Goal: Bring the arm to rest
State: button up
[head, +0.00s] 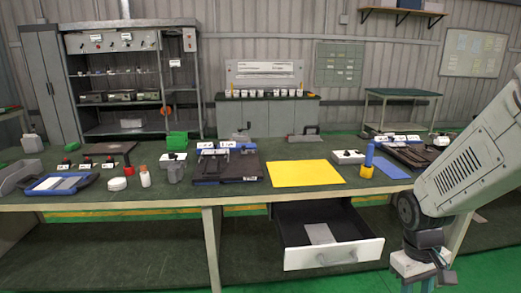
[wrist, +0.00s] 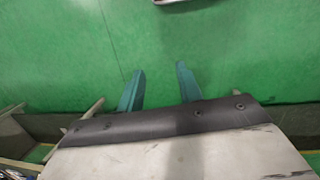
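My arm (head: 470,160) reaches in from the right in the head view, bent downward beside the workbench. My gripper (head: 428,283) hangs low near the bottom right, to the right of the open drawer. In the wrist view my gripper (wrist: 160,82) shows two teal fingers apart, with bare green floor between and beyond them. It holds nothing that I can see.
An open drawer (head: 333,252) juts from the workbench (head: 120,203), with a grey flat piece (head: 320,233) inside. A yellow mat (head: 305,173), a blue-and-yellow cylinder (head: 368,160) and trays lie on the bench. Green floor (head: 490,255) is clear at the lower right.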

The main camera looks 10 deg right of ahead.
jog(key=s+a+r+t, duration=0.1)
jog(key=s+a+r, duration=0.3)
jog(key=r, duration=0.4)
jog(key=s+a+r+t+y, duration=0.1)
jog(key=s+a+r+t, duration=0.1)
jog(key=s+a+r, duration=0.3)
notch_tip(320, 180, up, 4)
jog(key=shift+s+a+f+m, duration=0.1)
jog(key=shift+s+a+m, duration=0.25)
jog(key=shift+a, duration=0.9)
